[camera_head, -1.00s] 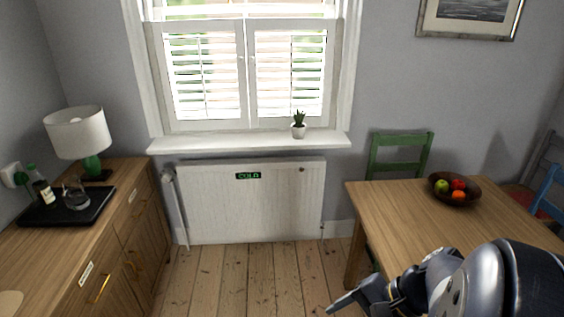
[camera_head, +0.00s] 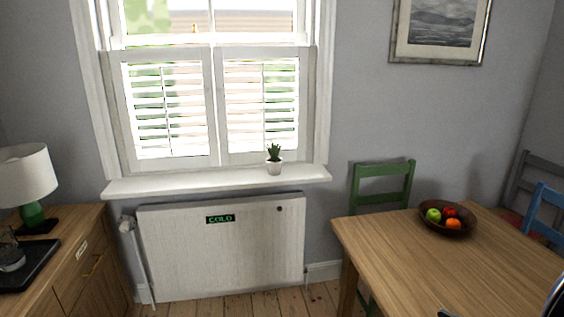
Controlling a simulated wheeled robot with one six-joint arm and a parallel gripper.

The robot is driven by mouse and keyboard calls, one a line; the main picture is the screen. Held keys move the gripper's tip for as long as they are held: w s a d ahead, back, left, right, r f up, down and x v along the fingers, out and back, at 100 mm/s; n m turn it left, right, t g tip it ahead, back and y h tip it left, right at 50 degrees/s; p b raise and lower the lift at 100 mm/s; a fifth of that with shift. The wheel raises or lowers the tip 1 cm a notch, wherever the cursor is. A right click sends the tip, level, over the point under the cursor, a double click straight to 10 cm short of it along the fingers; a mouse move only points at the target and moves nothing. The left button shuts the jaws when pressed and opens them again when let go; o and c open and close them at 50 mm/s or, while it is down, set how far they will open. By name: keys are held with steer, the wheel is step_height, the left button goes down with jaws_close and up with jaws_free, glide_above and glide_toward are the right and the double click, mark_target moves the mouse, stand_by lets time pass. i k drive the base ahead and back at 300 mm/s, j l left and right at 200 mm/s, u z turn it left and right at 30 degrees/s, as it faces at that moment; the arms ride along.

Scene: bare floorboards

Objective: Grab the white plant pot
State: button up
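The small white plant pot (camera_head: 275,168) stands upright on the white window sill, toward its right end. A spiky green plant (camera_head: 274,152) grows out of it. Only a dark tip of my gripper (camera_head: 447,313) shows at the bottom edge, low in front of the table and well apart from the pot. The rest of the gripper is out of the picture, so its opening cannot be seen.
The sill (camera_head: 180,185) is otherwise bare, above a white radiator (camera_head: 220,250). A wooden table (camera_head: 400,245) with a fruit bowl (camera_head: 447,225) and a green chair (camera_head: 383,170) stand right. A sideboard (camera_head: 75,245) with a lamp (camera_head: 25,175) stands left. Floorboards between are clear.

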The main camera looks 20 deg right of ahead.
mark_target(274, 163)
steer(key=i+j, duration=0.1)
steer(key=i, duration=0.45)
steer(key=i+z, duration=0.1)
steer(key=i, duration=0.4)
steer(key=i+j, duration=0.2)
steer(key=i, duration=0.35)
steer(key=i+j+z, duration=0.1)
steer(key=i, duration=0.45)
steer(key=i+j, duration=0.2)
steer(key=i, duration=0.3)
steer(key=i+j+z, duration=0.15)
steer(key=i, duration=0.4)
